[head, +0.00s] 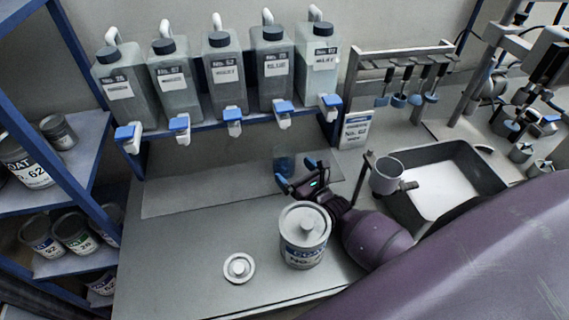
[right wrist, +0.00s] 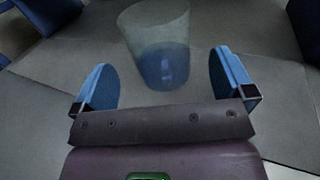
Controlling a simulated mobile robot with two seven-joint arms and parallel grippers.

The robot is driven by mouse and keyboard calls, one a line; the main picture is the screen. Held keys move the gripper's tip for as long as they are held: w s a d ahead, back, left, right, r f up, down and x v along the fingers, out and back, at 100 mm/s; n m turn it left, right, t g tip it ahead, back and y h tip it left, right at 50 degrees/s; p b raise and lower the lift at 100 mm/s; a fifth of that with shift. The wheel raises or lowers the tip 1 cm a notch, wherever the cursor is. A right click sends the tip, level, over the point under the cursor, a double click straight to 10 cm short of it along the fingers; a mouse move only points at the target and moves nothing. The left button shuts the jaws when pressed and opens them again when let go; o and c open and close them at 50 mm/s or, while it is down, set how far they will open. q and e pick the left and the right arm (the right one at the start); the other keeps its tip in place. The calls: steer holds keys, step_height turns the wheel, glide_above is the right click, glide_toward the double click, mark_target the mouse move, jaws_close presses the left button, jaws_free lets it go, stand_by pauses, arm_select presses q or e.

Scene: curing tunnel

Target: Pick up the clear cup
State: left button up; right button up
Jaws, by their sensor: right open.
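The clear cup (head: 284,160) stands upright on the counter beneath the row of dispensers, with blue in its lower part. It also shows in the right wrist view (right wrist: 156,45), just ahead of the fingers and centred between them. My right gripper (head: 300,172) is open and empty, with its two blue fingertips (right wrist: 164,88) apart and pointing toward the cup. The cup lies beyond the fingertips in the right wrist view, and I see no contact. My left gripper is not in view.
A lidded paint can (head: 304,240) stands close to my right gripper, with a white round lid-like piece (head: 239,268) to its left. Dispenser bottles (head: 225,75) with blue taps line a shelf above the cup. A sink (head: 445,185) lies to the right. The counter's left part is clear.

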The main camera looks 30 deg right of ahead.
mark_target(291, 167)
steer(key=shift+w+a, duration=0.15)
steer(key=shift+w, duration=0.8)
steer(key=shift+w+a, duration=0.15)
steer(key=shift+w, duration=0.8)
steer(key=shift+c, duration=0.3)
steer(key=c, duration=1.1)
steer(key=shift+o, duration=0.2)
steer(key=shift+r, duration=0.25)
